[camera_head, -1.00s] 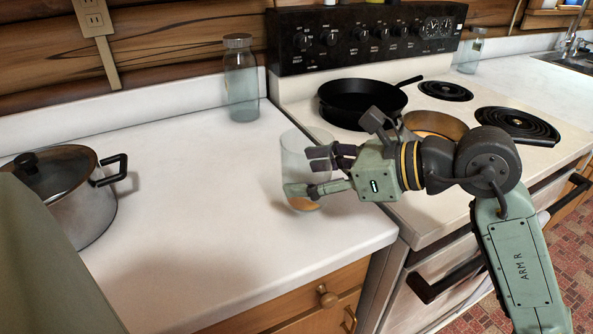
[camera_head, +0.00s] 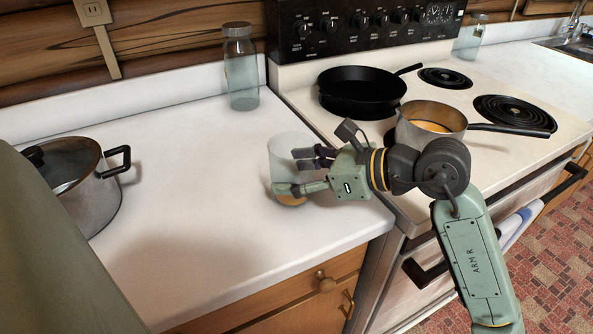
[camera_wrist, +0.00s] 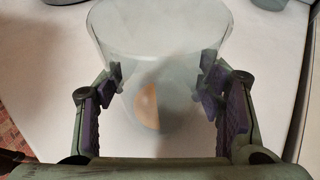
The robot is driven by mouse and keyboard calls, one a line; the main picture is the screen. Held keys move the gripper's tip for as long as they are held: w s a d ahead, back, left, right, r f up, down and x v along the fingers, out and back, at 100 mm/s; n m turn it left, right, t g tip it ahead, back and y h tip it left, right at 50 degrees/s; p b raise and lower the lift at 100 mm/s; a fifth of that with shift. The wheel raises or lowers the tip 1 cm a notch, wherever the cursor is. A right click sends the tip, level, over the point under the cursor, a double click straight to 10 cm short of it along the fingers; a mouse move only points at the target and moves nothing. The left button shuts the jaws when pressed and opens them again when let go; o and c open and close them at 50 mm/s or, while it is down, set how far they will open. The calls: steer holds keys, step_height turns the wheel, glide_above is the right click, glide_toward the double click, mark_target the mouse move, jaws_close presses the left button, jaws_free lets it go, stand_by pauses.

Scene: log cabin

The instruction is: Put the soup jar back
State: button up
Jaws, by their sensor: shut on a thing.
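The soup jar (camera_head: 283,158) is a clear open glass jar with a little orange soup at its bottom. My gripper (camera_head: 302,172) is shut around its side, over the white counter near the stove. In the wrist view the jar (camera_wrist: 160,35) stands between the two fingers of my gripper (camera_wrist: 165,92), with the orange soup showing through the glass. The jar looks close to upright. I cannot tell whether its base touches the counter.
A lidded pot (camera_head: 85,185) stands at the counter's left. A capped glass jar (camera_head: 241,75) stands at the back by the wall. On the stove (camera_head: 450,100) are a black pan (camera_head: 360,92) and a saucepan (camera_head: 430,122) with orange soup. The counter's middle (camera_head: 190,170) is clear.

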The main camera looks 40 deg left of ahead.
steer(key=o, duration=1.6)
steer(key=shift+r, duration=0.1)
steer(key=b+v, duration=0.3)
steer(key=v, duration=0.9)
